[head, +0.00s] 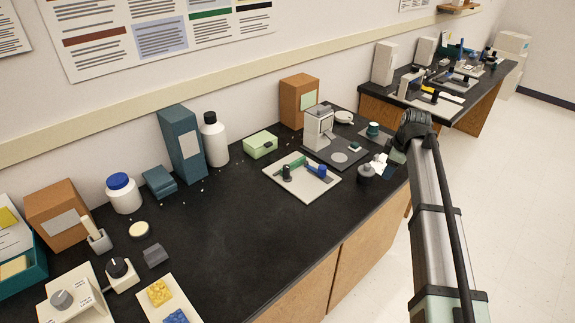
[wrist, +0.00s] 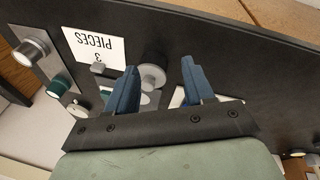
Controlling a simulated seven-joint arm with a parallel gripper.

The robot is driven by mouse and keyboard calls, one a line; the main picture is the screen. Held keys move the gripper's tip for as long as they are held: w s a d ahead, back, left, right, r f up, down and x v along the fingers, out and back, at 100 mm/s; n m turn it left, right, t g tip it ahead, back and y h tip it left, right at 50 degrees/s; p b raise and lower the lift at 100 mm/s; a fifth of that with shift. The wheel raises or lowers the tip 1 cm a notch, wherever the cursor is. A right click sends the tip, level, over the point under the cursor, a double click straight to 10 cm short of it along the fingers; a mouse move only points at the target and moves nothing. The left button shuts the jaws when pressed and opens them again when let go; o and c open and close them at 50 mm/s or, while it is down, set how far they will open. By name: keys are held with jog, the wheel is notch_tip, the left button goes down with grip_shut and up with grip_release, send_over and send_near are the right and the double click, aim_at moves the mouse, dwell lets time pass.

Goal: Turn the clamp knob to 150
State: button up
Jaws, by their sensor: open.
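My gripper (head: 380,165) is over the right end of the black bench in the head view, where its fingers are small and hard to make out. In the wrist view my gripper (wrist: 161,66) shows two blue fingers, apart, with nothing held. A grey round knob-like piece (wrist: 153,77) shows between them; I cannot tell its height or whether it is the clamp knob. In the head view, a dark grey round piece (head: 366,173) stands close to the gripper. A black knob (head: 118,267) on a cream block and a grey knob (head: 62,299) on a white housing are at lower left. No reading is legible.
A pale board with small tools (head: 300,178) lies left of the gripper, near a white instrument (head: 318,127). A teal jar (head: 373,130) stands behind. A "3 PIECES" card (wrist: 95,47) shows in the wrist view. The bench's front middle (head: 235,235) is clear.

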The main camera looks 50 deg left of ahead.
jog(key=s+a+r+n+g+h, duration=0.1)
jog(key=s+a+r, duration=0.25)
jog(key=a, duration=0.45)
jog(key=s+a+r+n, duration=0.1)
jog(key=s+a+r, duration=0.1)
jog(key=s+a, duration=0.45)
notch_tip(320, 180, up, 2)
jog(key=n+h, duration=0.2)
send_over(286, 167)
jog(key=shift+g, duration=0.3)
notch_tip(286, 167, down, 13)
jog(key=shift+w+r, duration=0.1)
jog(key=shift+c, duration=0.5)
grip_shut()
